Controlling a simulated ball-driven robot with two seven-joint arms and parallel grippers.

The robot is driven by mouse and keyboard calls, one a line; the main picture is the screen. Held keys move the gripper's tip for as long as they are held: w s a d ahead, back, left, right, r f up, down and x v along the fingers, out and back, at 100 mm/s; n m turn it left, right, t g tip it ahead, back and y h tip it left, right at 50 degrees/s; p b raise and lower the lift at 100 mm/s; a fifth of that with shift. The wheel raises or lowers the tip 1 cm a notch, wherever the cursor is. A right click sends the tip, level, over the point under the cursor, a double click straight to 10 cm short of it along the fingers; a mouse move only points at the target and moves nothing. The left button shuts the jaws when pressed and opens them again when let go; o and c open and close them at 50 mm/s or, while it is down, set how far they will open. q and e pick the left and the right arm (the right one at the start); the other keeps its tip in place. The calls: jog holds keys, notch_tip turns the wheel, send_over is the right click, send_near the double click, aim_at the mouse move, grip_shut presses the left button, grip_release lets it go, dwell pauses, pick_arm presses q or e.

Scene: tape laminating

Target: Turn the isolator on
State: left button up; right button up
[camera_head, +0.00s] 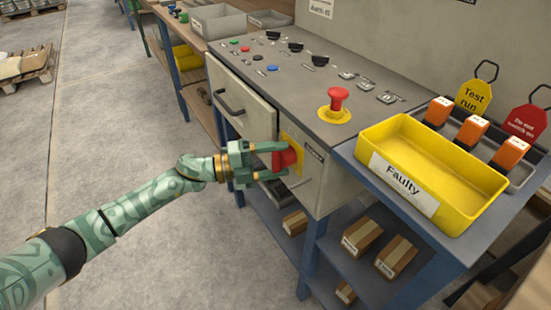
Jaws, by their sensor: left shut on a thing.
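The isolator is a red rotary handle (286,158) on a yellow plate (297,143), on the front face of the grey control cabinet. My left gripper (272,160) reaches in from the left and is shut on the red handle, one finger above it and one below. The fingers hide part of the handle, and I cannot tell its exact angle. My right gripper is not in view.
The cabinet top (290,97) carries a red mushroom button (337,100) and several small switches. A yellow "Faulty" tray (440,160) stands at the right on a blue bench (385,200). A drawer (240,100) with a dark handle is left of the isolator. Open floor (130,140) lies at left.

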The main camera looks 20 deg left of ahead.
pick_arm(q)
jog(key=shift+f+m, duration=0.1)
jog(key=shift+m, duration=0.3)
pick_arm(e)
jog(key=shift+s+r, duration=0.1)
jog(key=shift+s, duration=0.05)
pick_arm(q)
jog(key=shift+y, duration=0.3)
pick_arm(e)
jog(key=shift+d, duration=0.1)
pick_arm(q)
jog(key=o, duration=1.3)
jog(key=shift+c, duration=0.2)
jog(key=shift+o, duration=0.6)
jog(key=p+v, duration=0.2)
jog(key=v, duration=1.4)
jog(key=shift+a, duration=0.3)
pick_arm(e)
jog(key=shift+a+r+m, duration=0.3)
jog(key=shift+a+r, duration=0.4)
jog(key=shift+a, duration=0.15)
